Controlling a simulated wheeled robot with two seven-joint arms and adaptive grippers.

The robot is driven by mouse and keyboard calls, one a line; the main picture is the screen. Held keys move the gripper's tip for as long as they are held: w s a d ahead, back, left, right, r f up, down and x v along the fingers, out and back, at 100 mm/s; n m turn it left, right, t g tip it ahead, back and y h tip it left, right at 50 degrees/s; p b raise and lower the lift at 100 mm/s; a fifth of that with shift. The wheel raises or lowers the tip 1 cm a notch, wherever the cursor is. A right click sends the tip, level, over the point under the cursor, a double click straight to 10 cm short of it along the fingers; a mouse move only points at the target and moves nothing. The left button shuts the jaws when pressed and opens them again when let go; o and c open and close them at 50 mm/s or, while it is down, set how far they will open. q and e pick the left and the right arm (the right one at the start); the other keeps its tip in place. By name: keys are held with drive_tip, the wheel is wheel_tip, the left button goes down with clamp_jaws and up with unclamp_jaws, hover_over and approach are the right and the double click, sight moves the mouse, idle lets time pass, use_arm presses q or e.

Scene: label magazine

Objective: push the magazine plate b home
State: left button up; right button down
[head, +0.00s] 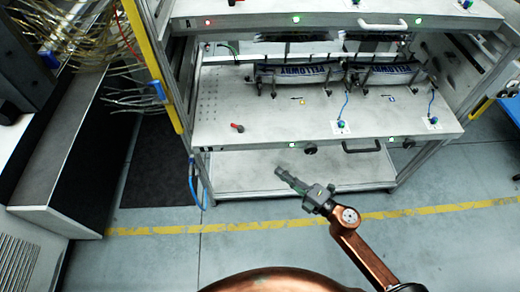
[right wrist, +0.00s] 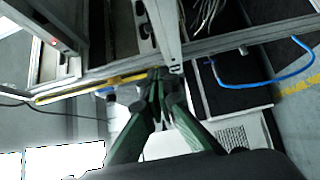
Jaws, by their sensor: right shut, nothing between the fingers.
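Magazine plates sit as levels in a metal rack in the head view; no letter b is readable on any of them. The middle plate (head: 262,120) carries two label magazines (head: 293,75) (head: 385,75) toward its rear and has a black handle (head: 362,147) on its front edge. The upper plate (head: 250,20) has a white handle (head: 383,25). My right gripper (head: 283,174) is shut and empty, in front of and below the middle plate's front edge, apart from it. In the right wrist view its fingers (right wrist: 157,80) are together. My left gripper is not in view.
A bottom shelf (head: 240,178) lies below the middle plate. A yellow post (head: 150,62) and hanging cables (head: 75,45) stand at the left. Blue cables (head: 346,105) rise from the middle plate. The floor in front, with its yellow line (head: 230,226), is clear.

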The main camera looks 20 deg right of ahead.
drive_tip(key=x, duration=0.5)
drive_tip(key=b, duration=0.2)
approach(252, 144)
drive_tip(key=x, duration=0.5)
drive_tip(key=shift+a, duration=0.3)
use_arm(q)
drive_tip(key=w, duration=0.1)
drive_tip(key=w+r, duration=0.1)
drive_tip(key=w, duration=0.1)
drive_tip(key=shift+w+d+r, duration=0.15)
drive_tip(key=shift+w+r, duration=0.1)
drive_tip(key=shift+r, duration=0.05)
use_arm(e)
drive_tip(key=shift+w+d+r, duration=0.1)
drive_tip(key=shift+w, duration=0.25)
